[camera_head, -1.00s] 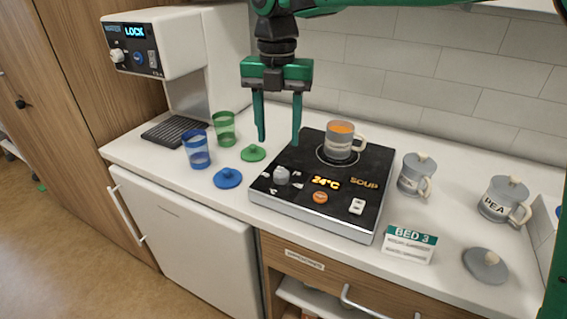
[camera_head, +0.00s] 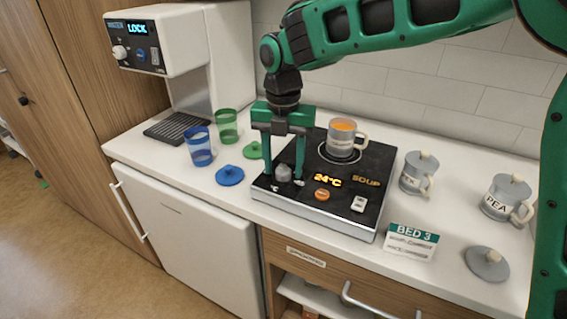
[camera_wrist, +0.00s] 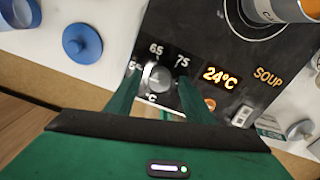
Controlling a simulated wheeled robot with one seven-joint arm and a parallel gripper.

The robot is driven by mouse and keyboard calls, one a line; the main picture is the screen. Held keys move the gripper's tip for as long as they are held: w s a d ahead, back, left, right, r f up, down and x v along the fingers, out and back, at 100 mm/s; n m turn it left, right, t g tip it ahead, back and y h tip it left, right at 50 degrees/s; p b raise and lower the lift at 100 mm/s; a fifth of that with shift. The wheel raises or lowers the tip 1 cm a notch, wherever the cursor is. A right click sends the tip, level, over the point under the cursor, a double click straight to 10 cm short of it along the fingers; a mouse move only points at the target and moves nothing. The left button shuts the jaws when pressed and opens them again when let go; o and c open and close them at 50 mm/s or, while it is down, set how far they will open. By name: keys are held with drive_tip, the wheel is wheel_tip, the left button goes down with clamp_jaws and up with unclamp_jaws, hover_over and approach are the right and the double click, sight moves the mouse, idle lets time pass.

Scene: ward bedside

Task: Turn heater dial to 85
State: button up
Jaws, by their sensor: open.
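The black heater (camera_head: 372,195) stands on the counter. Its grey dial (camera_head: 283,173) is at the front left, and the orange display beside it reads 24°C. In the wrist view the dial (camera_wrist: 156,77) shows with the marks 65 and 75 above it; other marks are partly hidden by the fingers. My gripper (camera_head: 283,179) is open, pointing down, with one finger on each side of the dial. I cannot tell whether the fingers touch it.
An orange button (camera_head: 322,195) and a white switch (camera_head: 358,203) sit right of the dial. Blue (camera_head: 200,147) and green (camera_head: 227,126) cups and their lids stand to the left. Grey mugs (camera_head: 418,172) and a BED 3 sign (camera_head: 410,242) are to the right.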

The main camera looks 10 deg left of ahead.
drive_tip(key=c, duration=1)
drive_tip(key=shift+c, duration=0.2)
